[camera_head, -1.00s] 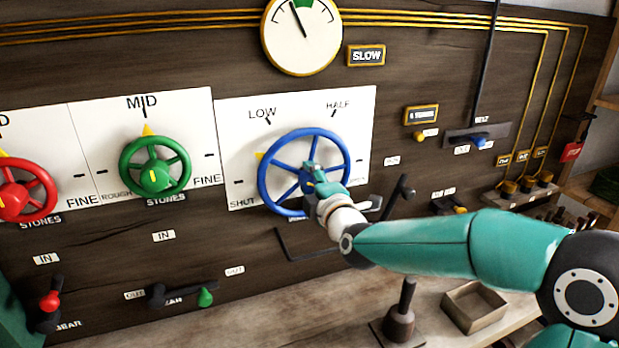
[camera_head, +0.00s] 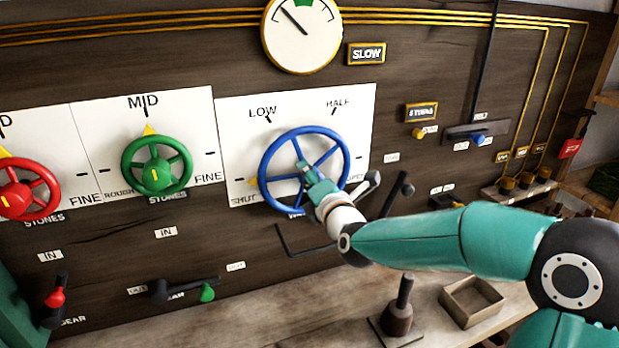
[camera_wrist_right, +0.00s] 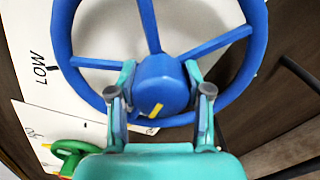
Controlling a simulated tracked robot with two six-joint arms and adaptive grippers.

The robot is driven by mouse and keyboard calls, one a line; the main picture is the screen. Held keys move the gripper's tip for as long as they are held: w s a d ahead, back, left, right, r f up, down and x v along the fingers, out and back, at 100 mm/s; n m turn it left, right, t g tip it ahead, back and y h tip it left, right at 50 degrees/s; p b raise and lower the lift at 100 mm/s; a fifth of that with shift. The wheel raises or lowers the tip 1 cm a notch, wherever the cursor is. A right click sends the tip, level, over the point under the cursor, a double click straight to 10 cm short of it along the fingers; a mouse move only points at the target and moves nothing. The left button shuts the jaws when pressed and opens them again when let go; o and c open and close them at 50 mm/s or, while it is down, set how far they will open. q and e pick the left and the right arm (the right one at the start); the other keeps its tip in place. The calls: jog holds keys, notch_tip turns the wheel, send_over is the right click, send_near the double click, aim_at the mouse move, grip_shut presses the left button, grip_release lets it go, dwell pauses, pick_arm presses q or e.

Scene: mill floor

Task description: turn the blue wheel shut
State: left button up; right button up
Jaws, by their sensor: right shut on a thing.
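The blue wheel (camera_head: 334,134) is mounted on a white dial plate marked SHUT, LOW and HALF. Its yellow pointer (camera_head: 251,180) shows at the wheel's left rim, a little above the word SHUT. My right gripper (camera_head: 302,172) is at the wheel's centre, shut on its hub. In the right wrist view the two fingers of the gripper (camera_wrist_right: 159,80) sit on either side of the blue hub (camera_wrist_right: 160,92), which has a yellow mark. The gripper covers part of the hub and lower spokes in the head view. My left gripper is not in view.
A green wheel (camera_head: 183,170) and a red wheel (camera_head: 46,186) are to the left. A round gauge (camera_head: 300,45) is above. Black levers (camera_head: 397,195) stand close right of my right wrist. A shelf below holds an open box (camera_head: 472,303) and a dark knobbed post (camera_head: 398,318).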

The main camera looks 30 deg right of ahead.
jog(key=shift+a+f, duration=0.15)
jog(key=shift+f, duration=0.25)
jog(key=o, duration=0.9)
jog(key=shift+o, duration=1.3)
jog(key=shift+r, duration=0.2)
jog(key=shift+r, duration=0.1)
jog(key=v, duration=1.2)
